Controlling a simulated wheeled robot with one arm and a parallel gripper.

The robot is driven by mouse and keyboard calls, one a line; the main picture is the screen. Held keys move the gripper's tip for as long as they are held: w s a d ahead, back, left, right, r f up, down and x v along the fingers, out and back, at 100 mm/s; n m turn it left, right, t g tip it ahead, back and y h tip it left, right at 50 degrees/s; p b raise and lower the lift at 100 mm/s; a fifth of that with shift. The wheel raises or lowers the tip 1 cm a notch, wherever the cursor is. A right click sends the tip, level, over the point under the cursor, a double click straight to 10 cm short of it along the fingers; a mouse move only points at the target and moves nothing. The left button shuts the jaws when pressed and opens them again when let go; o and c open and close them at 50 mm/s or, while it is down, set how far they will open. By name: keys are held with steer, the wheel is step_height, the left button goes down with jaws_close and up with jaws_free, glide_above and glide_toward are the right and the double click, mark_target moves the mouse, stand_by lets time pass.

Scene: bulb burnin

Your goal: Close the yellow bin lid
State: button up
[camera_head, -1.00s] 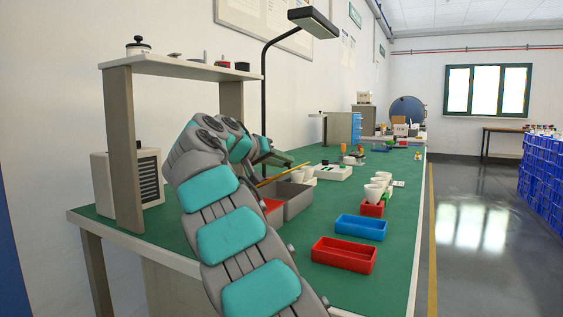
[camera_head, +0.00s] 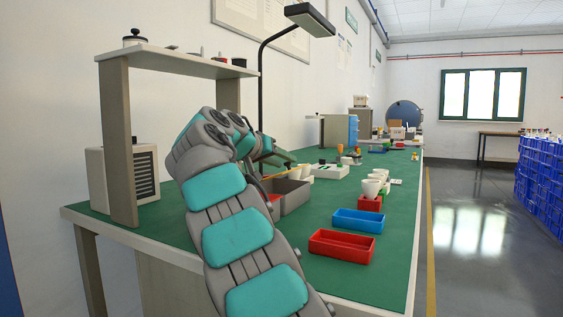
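No yellow bin or lid shows clearly. A thin yellow-orange strip (camera_head: 279,172) lies above a grey open bin (camera_head: 293,193) on the green bench, partly behind my arm; I cannot tell whether it is part of a yellow bin. My gripper (camera_head: 279,158) is at the far end of my arm, above and behind the grey bin. It is small and partly hidden by my arm links, so its fingers cannot be made out. A red bin (camera_head: 274,210) beside the grey bin is mostly hidden by my arm.
A red tray (camera_head: 341,246) and a blue tray (camera_head: 357,221) stand on the near right of the bench (camera_head: 385,270). White cups (camera_head: 371,187) stand beyond them. A shelf (camera_head: 180,62) and a lamp pole (camera_head: 261,110) rise at left.

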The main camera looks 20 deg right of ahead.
steer(key=shift+o, duration=0.7)
steer(key=shift+a, duration=0.1)
steer(key=v, duration=0.7)
steer(key=shift+s+a, duration=0.25)
steer(key=shift+r, duration=0.1)
